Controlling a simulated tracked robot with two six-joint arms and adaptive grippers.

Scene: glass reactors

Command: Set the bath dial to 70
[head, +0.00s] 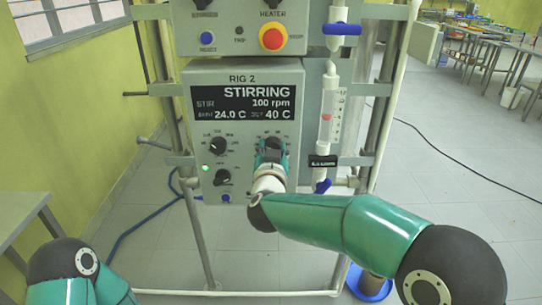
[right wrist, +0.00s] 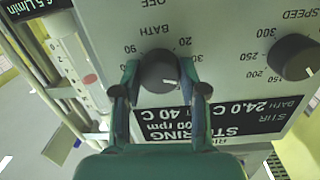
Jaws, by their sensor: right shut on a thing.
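The bath dial (right wrist: 158,72) is a dark round knob on the grey control panel, seen upside down in the right wrist view. Its light mark points to the lower right there, past the 30 label. My right gripper (head: 271,152) is shut on it, one finger on each side, and hides much of it in the head view. The display (head: 248,103) reads STIRRING, 100 rpm, bath 24.0 C and set 40 C. My left gripper is out of view; only part of my left arm shows at the lower left.
A stirring speed knob (head: 218,146) sits left of the bath dial, with another knob (head: 222,177) below it. A red stop button (head: 273,38) is above. A glass flow tube (head: 327,115) with blue valves stands close on the right.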

